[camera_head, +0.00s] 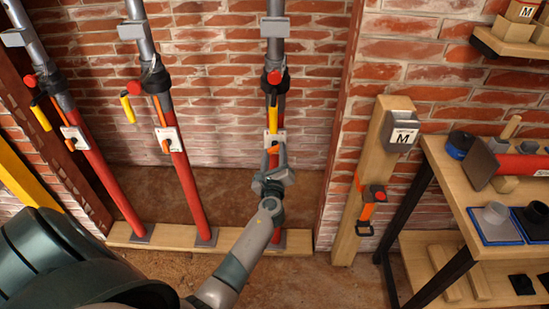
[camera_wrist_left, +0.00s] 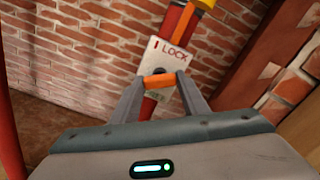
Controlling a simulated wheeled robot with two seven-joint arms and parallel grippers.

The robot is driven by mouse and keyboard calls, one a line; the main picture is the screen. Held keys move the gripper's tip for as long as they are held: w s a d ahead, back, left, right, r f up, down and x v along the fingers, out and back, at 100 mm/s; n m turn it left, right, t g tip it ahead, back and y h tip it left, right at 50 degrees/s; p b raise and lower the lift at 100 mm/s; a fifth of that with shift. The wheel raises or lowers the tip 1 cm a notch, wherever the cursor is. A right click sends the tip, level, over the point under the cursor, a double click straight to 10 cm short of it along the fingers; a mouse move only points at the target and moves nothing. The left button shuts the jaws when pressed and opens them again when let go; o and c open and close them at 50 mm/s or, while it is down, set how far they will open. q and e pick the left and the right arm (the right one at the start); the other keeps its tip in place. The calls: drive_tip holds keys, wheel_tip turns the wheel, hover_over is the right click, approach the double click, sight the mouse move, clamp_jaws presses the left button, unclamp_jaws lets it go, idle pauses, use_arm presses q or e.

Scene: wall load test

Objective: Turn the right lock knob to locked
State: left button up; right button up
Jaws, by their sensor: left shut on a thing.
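The right prop (camera_head: 279,220) is a red and grey post standing against the brick wall. My left gripper (camera_head: 274,158) is shut on this knob, one fingertip at each end. The fingers hide part of the knob and the plate's lower part. My right gripper is not in view.
Two similar props, the middle one (camera_head: 191,195) and the left one (camera_head: 110,185), stand to the left with orange knobs and yellow handles. A wooden post with a grey box (camera_head: 399,115) marked M and a workbench (camera_head: 465,190) stand on the right.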

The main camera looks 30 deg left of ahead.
use_arm(q)
drive_tip(key=shift+f+n+b, duration=0.2)
drive_tip(key=shift+n+b, duration=0.1)
drive_tip(key=shift+n, duration=0.2)
drive_tip(key=shift+n+b, duration=0.3)
drive_tip(key=shift+n, duration=0.1)
drive_tip(key=n+b, duration=0.2)
drive_tip(key=n, duration=0.2)
drive_tip(key=shift+n+b, duration=0.3)
drive_tip(key=shift+b, duration=0.1)
drive_tip(key=n+b, duration=0.1)
drive_tip(key=n, duration=0.1)
drive_tip(key=shift+n, duration=0.3)
drive_tip(key=shift+r+n+b, duration=0.15)
drive_tip(key=shift+n+b, duration=0.5)
drive_tip(key=shift+n, duration=0.65)
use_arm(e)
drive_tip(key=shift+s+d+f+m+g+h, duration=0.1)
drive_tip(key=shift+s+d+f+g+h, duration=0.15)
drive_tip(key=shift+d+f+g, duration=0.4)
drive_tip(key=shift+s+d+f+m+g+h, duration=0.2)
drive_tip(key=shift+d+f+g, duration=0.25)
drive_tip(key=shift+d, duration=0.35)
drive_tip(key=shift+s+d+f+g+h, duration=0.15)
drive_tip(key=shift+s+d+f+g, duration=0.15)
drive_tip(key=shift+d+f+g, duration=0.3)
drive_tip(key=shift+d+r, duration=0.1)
use_arm(q)
drive_tip(key=o, duration=1.1)
drive_tip(key=shift+c, duration=0.2)
